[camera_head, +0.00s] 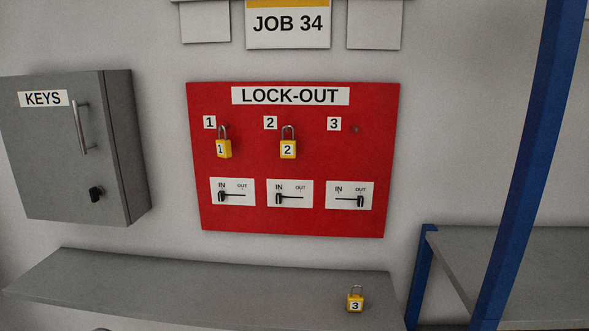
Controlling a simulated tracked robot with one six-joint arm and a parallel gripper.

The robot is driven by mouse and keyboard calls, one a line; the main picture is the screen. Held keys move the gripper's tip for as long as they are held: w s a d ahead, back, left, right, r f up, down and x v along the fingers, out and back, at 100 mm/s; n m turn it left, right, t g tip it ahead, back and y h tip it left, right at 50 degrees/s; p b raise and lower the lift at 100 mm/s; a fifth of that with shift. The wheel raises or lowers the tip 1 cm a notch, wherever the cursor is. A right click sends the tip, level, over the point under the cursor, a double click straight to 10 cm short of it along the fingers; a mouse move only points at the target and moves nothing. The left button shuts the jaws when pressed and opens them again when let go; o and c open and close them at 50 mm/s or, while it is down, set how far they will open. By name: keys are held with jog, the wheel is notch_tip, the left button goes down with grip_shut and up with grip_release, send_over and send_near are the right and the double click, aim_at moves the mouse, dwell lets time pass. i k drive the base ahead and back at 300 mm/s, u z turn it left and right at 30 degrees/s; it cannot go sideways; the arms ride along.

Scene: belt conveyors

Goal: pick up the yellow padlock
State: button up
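A yellow padlock marked 3 (355,301) stands upright on the grey shelf (200,281), near its right end. A yellow padlock marked 1 (224,149) hangs on the red lock-out board (294,222) under the label 1. A yellow padlock marked 2 (288,149) hangs under the label 2. The peg under the label 3 (355,129) is bare. My gripper is not in view.
Sliders 1 and 2 sit at IN; slider 3 (361,201) sits at OUT. A closed grey KEYS cabinet (60,150) hangs at left. A blue post (528,150) and another grey surface (520,255) stand at right. The shelf's left and middle are clear.

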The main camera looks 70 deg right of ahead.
aim_at(355, 301)
jog(key=z, duration=2.35)
